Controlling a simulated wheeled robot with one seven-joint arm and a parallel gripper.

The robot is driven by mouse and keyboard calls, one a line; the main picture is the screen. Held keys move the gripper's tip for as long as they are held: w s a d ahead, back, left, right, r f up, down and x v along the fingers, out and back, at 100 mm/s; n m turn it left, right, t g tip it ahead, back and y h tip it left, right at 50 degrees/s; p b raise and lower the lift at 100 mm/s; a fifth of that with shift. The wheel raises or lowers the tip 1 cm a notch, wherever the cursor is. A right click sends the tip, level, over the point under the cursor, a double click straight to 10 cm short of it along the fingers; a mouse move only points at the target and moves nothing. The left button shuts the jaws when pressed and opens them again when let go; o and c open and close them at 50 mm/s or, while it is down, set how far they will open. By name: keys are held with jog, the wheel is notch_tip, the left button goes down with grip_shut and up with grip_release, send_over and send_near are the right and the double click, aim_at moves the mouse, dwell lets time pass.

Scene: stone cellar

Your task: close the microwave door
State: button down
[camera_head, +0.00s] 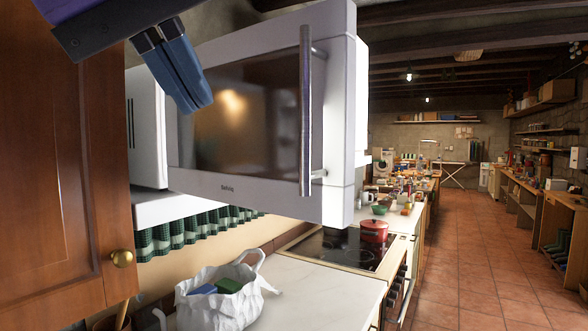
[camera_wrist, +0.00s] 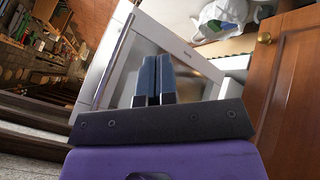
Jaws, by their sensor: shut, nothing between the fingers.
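The white microwave (camera_head: 146,125) is mounted high above the counter. Its door (camera_head: 245,187) has a dark glass window and a vertical metal handle (camera_head: 306,110) along its right edge. The door appears to stand out from the body, but its inner side and the size of the gap are hidden. My gripper (camera_head: 193,105) is shut and empty, overlapping the door's upper left part in the head view. In the wrist view my gripper (camera_wrist: 153,60) points toward the door (camera_wrist: 177,35), with the handle (camera_wrist: 114,62) to its left. Contact cannot be told.
A wooden cabinet door (camera_head: 55,170) with a brass knob stands at the left. Below are a white bag (camera_head: 222,300), a stove (camera_head: 340,250) and a red pot (camera_head: 374,231). The tiled floor (camera_head: 465,250) at the right is clear.

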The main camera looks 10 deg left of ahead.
jog(key=w+d+f, duration=0.5)
jog(key=w+f, duration=0.2)
jog(key=f, duration=0.1)
jog(key=shift+d, duration=0.2)
dwell(0.3)
jog(key=shift+w, duration=0.1)
